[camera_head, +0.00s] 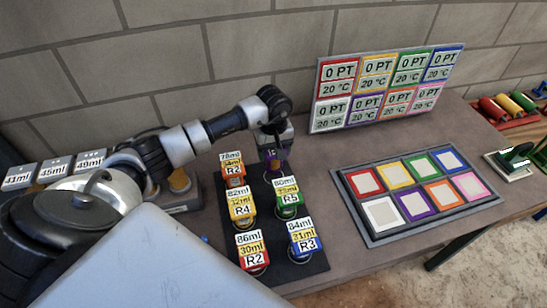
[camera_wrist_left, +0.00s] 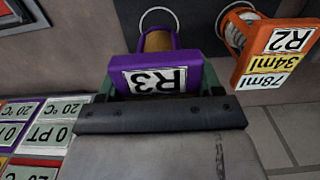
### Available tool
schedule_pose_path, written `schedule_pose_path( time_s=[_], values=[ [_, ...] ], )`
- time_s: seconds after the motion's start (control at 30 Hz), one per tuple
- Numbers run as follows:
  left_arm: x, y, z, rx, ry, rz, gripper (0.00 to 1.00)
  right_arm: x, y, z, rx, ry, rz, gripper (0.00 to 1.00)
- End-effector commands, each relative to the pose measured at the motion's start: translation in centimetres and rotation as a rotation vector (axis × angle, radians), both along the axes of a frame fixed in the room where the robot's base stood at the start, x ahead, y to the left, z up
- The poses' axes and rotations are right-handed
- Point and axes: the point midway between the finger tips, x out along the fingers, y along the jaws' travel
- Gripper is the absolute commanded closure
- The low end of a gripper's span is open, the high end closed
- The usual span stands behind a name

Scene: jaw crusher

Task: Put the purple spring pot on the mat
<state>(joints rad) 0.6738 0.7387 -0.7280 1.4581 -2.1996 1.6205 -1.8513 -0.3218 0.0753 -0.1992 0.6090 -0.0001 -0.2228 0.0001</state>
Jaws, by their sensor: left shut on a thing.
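The purple spring pot (camera_head: 271,161) stands at the back right of the dark tray (camera_head: 275,220), largely hidden by my gripper in the head view. In the left wrist view the purple pot (camera_wrist_left: 192,72) shows an R3 label between my fingers. My left gripper (camera_head: 272,150) reaches down from above and is shut on it. I cannot tell whether the pot touches the tray. The mat (camera_head: 356,207) is a grey panel with coloured squares on the right; its purple-framed square (camera_head: 431,212) is in the front row. My right gripper is not in view.
Orange (camera_head: 233,176), yellow (camera_head: 241,213), green (camera_head: 289,206), red (camera_head: 253,262) and blue (camera_head: 307,246) pots stand on the tray. A display board (camera_head: 311,130) stands behind, by the wall. Table space between tray and mat is clear.

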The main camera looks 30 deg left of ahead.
Motion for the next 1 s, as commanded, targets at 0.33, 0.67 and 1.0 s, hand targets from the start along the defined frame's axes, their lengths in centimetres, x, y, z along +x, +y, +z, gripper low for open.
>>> schedule_pose_path(
  time_s=[0.33, 0.67, 1.0],
  values=[
    [0.0, 0.0, -3.8, -0.001, 0.000, 0.000, 0.65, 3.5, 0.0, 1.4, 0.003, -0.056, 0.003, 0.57],
    [0.0, 0.0, -4.2, 0.000, -0.001, -0.001, 0.65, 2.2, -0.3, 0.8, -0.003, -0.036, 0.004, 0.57],
    [0.0, 0.0, -4.1, 0.000, 0.000, -0.001, 0.09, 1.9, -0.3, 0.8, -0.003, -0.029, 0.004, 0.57]
  ],
)
